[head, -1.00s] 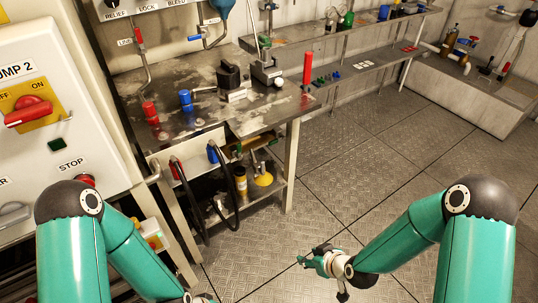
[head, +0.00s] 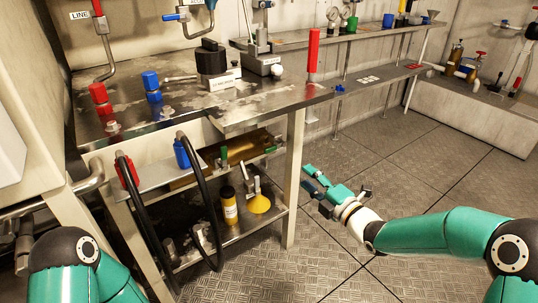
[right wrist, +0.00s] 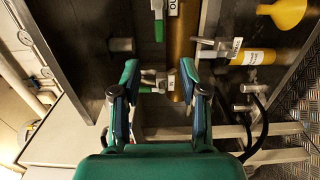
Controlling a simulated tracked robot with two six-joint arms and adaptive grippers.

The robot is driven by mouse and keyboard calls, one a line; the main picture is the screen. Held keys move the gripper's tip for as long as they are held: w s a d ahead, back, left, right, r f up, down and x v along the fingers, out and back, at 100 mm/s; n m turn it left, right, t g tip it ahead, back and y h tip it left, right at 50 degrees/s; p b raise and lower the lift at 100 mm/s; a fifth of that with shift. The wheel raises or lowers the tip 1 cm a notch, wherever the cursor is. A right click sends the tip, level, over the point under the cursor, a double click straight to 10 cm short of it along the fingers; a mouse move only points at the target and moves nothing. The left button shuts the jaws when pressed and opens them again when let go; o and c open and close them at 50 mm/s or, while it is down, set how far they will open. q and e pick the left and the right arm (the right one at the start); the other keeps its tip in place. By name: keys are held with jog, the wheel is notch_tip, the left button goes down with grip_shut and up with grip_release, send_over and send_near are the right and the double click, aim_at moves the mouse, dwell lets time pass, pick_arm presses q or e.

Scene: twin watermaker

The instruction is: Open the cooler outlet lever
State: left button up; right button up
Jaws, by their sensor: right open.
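I cannot read which is the outlet. My right gripper (head: 312,180) is right of the bench leg, its fingers pointing toward the shelf. In the wrist view, the right gripper (right wrist: 159,68) is open and empty, with no clear contact. My left gripper is out of view.
The bench leg (head: 293,185) stands between my right gripper and the lower shelf. A yellow bottle (head: 229,207), a yellow funnel (head: 260,204) and black hoses (head: 203,200) crowd the space below. The floor (head: 400,175) to the right is clear.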

aim_at(272, 151)
jog(key=x, duration=0.5)
jog(key=b+x, duration=0.1)
jog(key=x, duration=0.4)
jog(key=a+x, duration=0.1)
jog(key=x, duration=0.4)
jog(key=shift+s+b, duration=0.35)
jog(key=shift+b, duration=0.05)
jog(key=shift+x, duration=1.05)
